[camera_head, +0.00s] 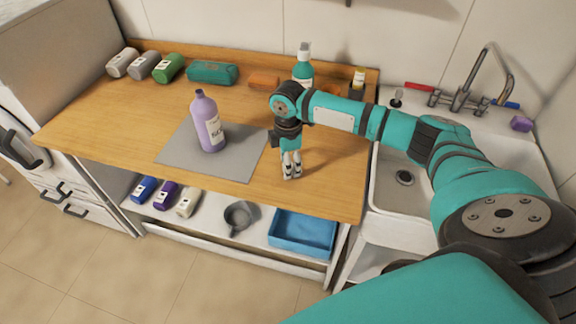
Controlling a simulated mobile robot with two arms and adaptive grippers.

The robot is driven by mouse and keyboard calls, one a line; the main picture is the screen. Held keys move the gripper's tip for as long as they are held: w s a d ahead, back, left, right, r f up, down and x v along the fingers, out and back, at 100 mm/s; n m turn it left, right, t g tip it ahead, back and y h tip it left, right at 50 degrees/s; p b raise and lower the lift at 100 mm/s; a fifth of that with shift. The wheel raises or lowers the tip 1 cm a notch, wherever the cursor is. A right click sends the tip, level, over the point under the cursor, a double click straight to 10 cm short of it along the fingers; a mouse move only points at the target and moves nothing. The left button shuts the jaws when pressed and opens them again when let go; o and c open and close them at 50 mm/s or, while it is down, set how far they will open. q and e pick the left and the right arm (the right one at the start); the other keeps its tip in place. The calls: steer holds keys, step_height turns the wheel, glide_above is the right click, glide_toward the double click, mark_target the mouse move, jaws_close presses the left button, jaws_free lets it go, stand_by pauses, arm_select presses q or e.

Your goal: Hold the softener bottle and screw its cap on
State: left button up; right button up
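The softener bottle is probably the purple bottle (209,126) with a white label, standing upright on a grey mat (176,154) on the wooden worktop. A short narrow neck shows at its top, and no separate cap stands out on it. My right gripper (291,174) points down over the worktop, to the right of the mat and apart from the bottle. Its pale fingertips are close together near the wood. I cannot tell whether anything is between them. A loose cap is not visible. My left gripper is not in view.
A sink (389,213) is at the right. A shelf below holds a blue tray (302,233).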

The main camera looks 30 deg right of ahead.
steer(key=c, duration=0.6)
steer(key=shift+r, duration=0.15)
steer(key=shift+w+r+b, duration=0.1)
steer(key=shift+r+b, duration=0.25)
steer(key=shift+r, duration=0.3)
steer(key=shift+a+r+b, duration=0.15)
steer(key=shift+r+b, duration=0.25)
steer(key=shift+r, duration=0.55)
steer(key=s+a, duration=0.3)
steer(key=a, duration=0.1)
steer(key=s+a+r+b, duration=0.1)
steer(key=s+a, duration=0.2)
steer(key=a, duration=0.1)
steer(key=s+a+b, duration=0.1)
steer(key=s+a, duration=0.3)
steer(key=shift+a+r, duration=0.15)
steer(key=shift+r, duration=0.15)
